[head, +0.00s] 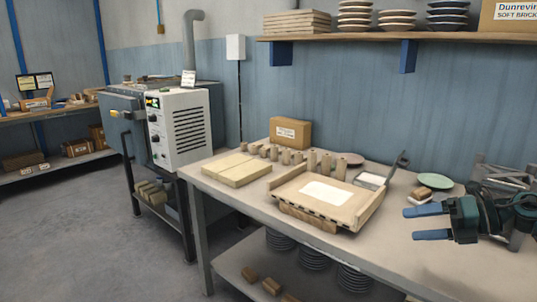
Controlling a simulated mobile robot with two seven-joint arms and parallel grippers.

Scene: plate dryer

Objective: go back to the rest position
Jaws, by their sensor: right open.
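My right gripper (427,222) is at the right, over the right part of the workbench (390,248). Its two blue fingers point left and stand apart, with nothing between them. A wooden tray-like frame (365,207) with a white sheet on it sits on the bench to the left of the gripper. A green plate (435,181) lies behind the gripper, near the wall. My left gripper is not in view.
A grey kiln-like unit (180,130) is at the left. A wall shelf (350,37) holds stacked plates. The bench front at right is bare.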

